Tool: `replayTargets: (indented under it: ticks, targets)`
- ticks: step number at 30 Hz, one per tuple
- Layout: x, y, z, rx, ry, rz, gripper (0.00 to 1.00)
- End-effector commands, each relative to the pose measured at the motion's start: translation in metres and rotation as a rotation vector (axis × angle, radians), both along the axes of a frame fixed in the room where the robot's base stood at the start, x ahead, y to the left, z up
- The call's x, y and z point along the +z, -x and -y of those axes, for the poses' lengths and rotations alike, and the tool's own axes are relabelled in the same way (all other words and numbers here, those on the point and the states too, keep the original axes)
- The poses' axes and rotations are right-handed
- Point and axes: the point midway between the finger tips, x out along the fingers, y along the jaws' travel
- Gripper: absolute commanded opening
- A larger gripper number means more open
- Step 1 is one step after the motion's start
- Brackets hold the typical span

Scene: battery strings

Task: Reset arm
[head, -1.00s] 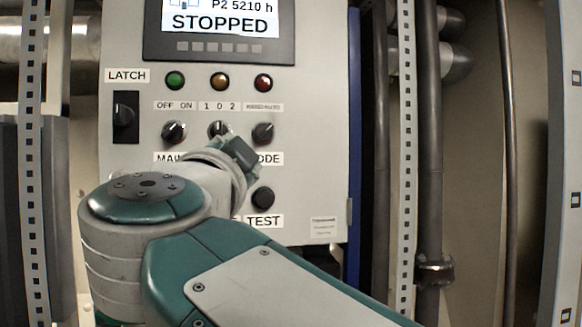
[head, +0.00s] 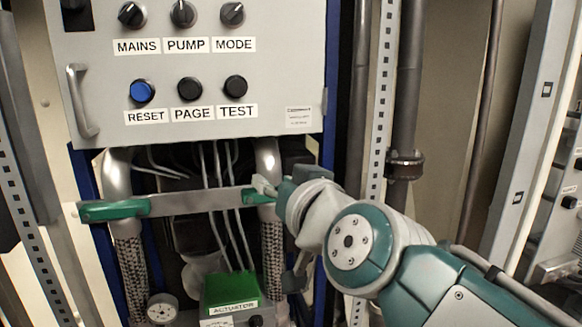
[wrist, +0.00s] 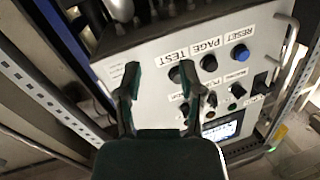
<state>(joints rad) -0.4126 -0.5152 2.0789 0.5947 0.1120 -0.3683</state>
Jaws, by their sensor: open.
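In the head view my arm reaches in from the lower right. My gripper (head: 262,187) is by the right end of a flat metal bar (head: 190,203) with green ends, below the control panel (head: 270,60). I cannot tell from this view whether it touches the bar. In the wrist view my gripper (wrist: 163,92) has its two dark fingers spread, with nothing seen held between them. The panel shows turned over beyond the fingers, with the blue RESET button (wrist: 240,53) to their right.
Below the bar are a green-topped actuator box (head: 230,288), a gauge (head: 162,308), braided hoses and thin cables. A slotted upright (head: 383,110) and dark pipe (head: 407,90) stand right of the panel. A handle (head: 80,100) is on the panel's left side.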

Motion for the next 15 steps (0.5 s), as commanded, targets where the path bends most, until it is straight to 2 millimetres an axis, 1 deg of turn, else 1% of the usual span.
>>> replayTargets:
  ticks: [1,3,5,6,8,9,11,12,15]
  targets:
    - [-0.022,0.004,0.013,-0.010,0.045,-0.056,0.50]
    - [-0.053,0.011,0.029,-0.021,0.103,-0.144,0.50]
    - [-0.080,0.018,0.043,-0.034,0.150,-0.222,0.50]
    - [-0.097,0.024,0.053,-0.046,0.180,-0.273,0.50]
    - [-0.121,0.033,0.068,-0.067,0.220,-0.353,0.50]
    - [-0.137,0.040,0.078,-0.083,0.247,-0.407,0.50]
    - [-0.161,0.052,0.094,-0.110,0.282,-0.488,0.50]
    - [-0.176,0.061,0.104,-0.131,0.304,-0.542,0.50]
    - [-0.211,0.085,0.130,-0.189,0.355,-0.680,0.50]
